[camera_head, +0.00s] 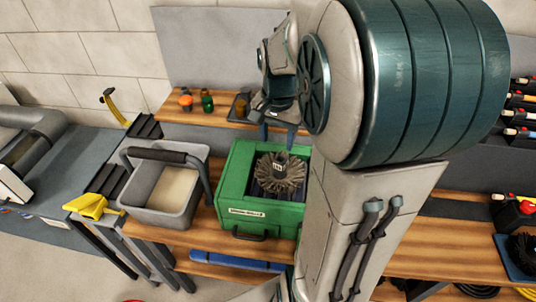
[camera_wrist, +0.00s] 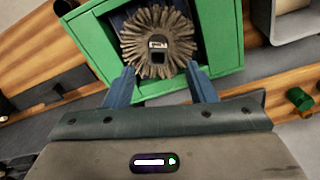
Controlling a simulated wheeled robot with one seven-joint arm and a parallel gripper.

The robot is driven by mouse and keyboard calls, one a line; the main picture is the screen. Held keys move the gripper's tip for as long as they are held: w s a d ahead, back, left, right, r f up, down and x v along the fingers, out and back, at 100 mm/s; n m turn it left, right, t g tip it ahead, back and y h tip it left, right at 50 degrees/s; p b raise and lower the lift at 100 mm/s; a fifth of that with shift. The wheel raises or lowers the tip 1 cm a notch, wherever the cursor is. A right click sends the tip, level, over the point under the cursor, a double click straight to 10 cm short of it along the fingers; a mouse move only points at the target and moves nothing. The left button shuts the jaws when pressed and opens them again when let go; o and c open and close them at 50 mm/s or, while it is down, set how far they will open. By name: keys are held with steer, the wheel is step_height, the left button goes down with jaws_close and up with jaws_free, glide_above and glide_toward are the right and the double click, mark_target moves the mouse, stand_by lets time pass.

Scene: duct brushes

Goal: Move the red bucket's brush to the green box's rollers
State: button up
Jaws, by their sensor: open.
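The green box (camera_head: 232,190) stands on the wooden bench in the middle of the head view; its green rim (camera_wrist: 105,62) also shows in the wrist view. A round brush with grey-brown bristles (camera_head: 280,172) sits in the box's opening; the wrist view shows it face-on with a light hub label (camera_wrist: 157,42). The rollers are mostly hidden under the brush. My gripper (camera_head: 277,133) is open and empty, behind and above the brush. In the wrist view its two blue fingertips (camera_wrist: 159,72) are spread below the brush, apart from its hub. I cannot clearly identify a red bucket.
A grey tub with a dark handle (camera_head: 205,172) stands left of the box. Small jars (camera_head: 207,100) stand on the shelf behind. A blue bar (camera_head: 236,262) lies below the box. A sliver of red (camera_head: 133,300) shows at the bottom edge. My arm hides the area to the right.

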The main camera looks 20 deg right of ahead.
steer(key=s+a+r+n+t, duration=0.3)
steer(key=s+a+n, duration=0.7)
steer(key=s, duration=0.1)
steer(key=shift+s+r+t, duration=0.2)
steer(key=shift+s+t, duration=0.1)
